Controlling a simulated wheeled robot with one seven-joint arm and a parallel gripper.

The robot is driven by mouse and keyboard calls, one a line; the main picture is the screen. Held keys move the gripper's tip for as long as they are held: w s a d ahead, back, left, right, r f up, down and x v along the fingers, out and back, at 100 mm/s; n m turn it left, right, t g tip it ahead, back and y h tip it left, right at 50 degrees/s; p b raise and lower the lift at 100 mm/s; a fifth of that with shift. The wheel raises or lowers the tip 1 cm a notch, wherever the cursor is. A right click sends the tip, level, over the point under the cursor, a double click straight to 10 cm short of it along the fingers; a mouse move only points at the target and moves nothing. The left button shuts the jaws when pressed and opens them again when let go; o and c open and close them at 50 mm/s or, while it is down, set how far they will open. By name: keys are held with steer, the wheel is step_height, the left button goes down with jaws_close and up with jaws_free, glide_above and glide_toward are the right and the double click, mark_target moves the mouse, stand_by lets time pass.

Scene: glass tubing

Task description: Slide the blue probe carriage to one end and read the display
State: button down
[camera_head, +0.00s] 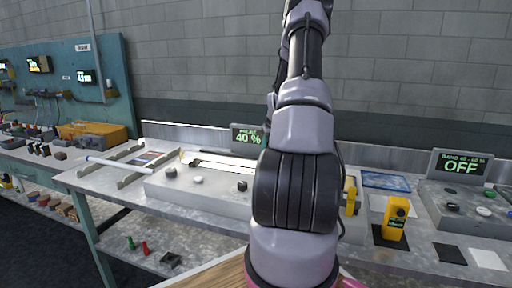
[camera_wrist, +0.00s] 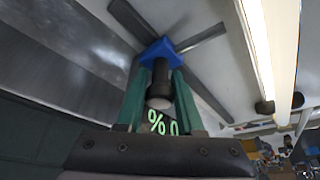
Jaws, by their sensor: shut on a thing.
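The blue probe carriage (camera_wrist: 158,50) shows in the wrist view, with a dark knob (camera_wrist: 161,85) standing out from it towards me. My gripper (camera_wrist: 158,80) is shut on the carriage at this knob, with one green finger on either side. In the head view my arm hides the gripper and the carriage.
A glowing tube (camera_head: 225,163) lies along the grey bench unit (camera_head: 205,190); it also shows in the wrist view (camera_wrist: 270,45). At the right are a yellow meter (camera_head: 396,217) and a second display (camera_head: 460,165) reading OFF. A glass tube (camera_head: 108,164) lies on a rack at the left.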

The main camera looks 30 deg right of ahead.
steer(key=shift+s+d, duration=0.35)
steer(key=shift+s, duration=0.1)
steer(key=c, duration=0.5)
jaws_free()
steer(key=shift+c, duration=0.2)
steer(key=v, duration=1)
steer(key=shift+r, duration=0.4)
